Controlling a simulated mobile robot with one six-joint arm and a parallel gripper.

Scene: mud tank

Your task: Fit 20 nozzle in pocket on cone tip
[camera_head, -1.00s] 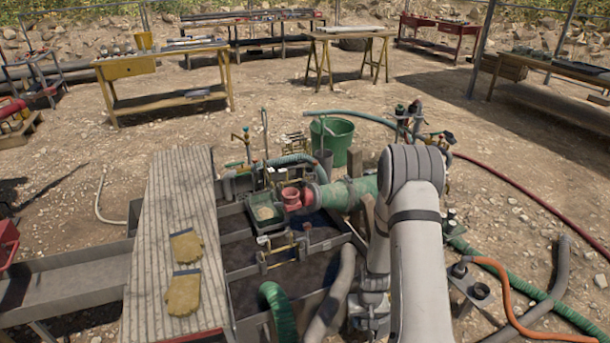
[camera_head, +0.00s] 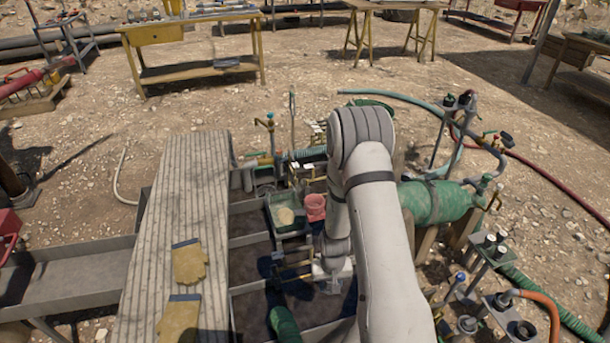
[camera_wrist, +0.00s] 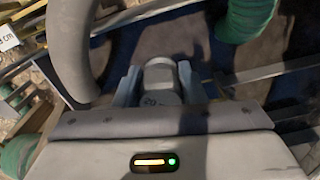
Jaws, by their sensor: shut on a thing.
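In the wrist view my gripper (camera_wrist: 160,88) is shut on a grey nozzle (camera_wrist: 160,84) marked 20, held between two blue-grey fingers over a dark tank surface. In the head view my gripper (camera_head: 333,281) is low over the tank; the nozzle is too small to make out there. The red tip piece (camera_head: 315,206) of the cone is behind my gripper and slightly left. The green cone body (camera_head: 435,201) lies to the right, and my arm hides the stretch between them. The pocket in the tip cannot be made out, and the tip is not identifiable in the wrist view.
A green tray (camera_head: 286,213) with tan contents stands left of the red tip. A ribbed walkway (camera_head: 185,190) with yellow gloves (camera_head: 188,262) runs along the left. A green hose (camera_wrist: 243,18) is close in the wrist view. Small stands (camera_head: 510,305) are at the right.

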